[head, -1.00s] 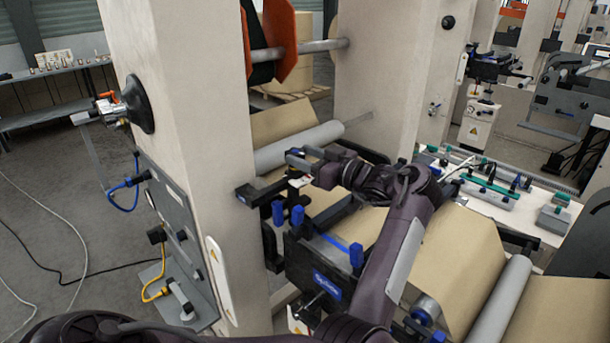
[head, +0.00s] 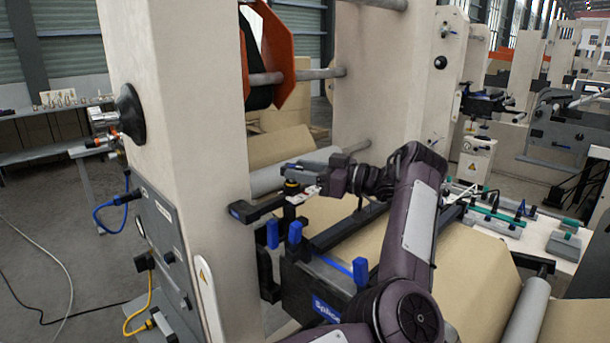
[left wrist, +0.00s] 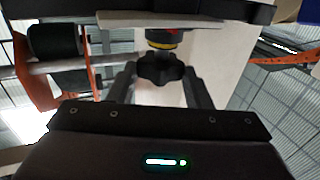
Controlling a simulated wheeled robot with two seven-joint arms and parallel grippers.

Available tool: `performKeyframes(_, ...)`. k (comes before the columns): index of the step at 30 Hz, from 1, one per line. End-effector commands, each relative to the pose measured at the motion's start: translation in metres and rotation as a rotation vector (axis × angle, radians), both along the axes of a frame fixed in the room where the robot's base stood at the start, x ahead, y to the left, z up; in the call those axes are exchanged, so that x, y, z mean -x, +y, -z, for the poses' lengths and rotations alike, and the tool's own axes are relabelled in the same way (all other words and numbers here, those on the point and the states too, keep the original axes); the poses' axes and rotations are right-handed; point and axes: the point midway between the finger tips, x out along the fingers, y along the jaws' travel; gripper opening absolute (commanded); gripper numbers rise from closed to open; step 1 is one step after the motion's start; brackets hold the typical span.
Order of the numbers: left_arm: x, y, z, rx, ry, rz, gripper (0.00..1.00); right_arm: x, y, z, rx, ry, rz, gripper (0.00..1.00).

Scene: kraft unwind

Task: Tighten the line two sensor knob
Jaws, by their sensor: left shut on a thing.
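The sensor knob (left wrist: 160,70) is a black, lobed knob below a yellow and red ring in the left wrist view. My left gripper (left wrist: 161,84) has one dark finger on each side of it and is shut on it. In the head view, my left gripper (head: 298,177) is at the small black and yellow sensor mount (head: 291,187) on the web guide, beside the near column. The gripper and wrist hide most of the knob there. A white tag (head: 302,196) hangs just below. My right gripper is in neither view.
The beige column (head: 180,110) stands close on the left of the gripper. Blue clamp levers (head: 360,270) stand on the dark guide frame below. Kraft web (head: 470,260) runs over rollers to the right. A grey control panel (head: 160,235) with cables is on the column.

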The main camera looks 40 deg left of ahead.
Motion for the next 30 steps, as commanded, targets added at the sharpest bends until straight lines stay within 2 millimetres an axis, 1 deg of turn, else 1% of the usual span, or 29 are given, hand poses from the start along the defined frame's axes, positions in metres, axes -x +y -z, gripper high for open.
performKeyframes(1,0.001,0.002,0.008,0.015,0.009,-0.003,0.22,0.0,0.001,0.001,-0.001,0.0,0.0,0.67)
performKeyframes(9,0.001,0.002,0.008,0.016,0.008,-0.003,0.22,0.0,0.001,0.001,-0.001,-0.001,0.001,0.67)
performKeyframes(10,0.001,0.002,0.009,0.016,0.008,-0.004,0.47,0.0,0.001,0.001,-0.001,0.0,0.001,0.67)
performKeyframes(14,0.001,0.002,0.007,0.013,0.006,-0.003,0.64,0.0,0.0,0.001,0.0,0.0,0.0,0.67)
performKeyframes(15,0.001,0.002,0.006,0.011,0.006,-0.003,0.66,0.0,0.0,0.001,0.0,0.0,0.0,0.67)
performKeyframes(25,0.0,-0.001,0.004,0.008,0.002,-0.001,0.66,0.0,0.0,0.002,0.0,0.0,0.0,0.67)
performKeyframes(30,-0.004,-0.012,0.006,0.011,-0.001,-0.002,0.66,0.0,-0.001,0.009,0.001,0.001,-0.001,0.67)
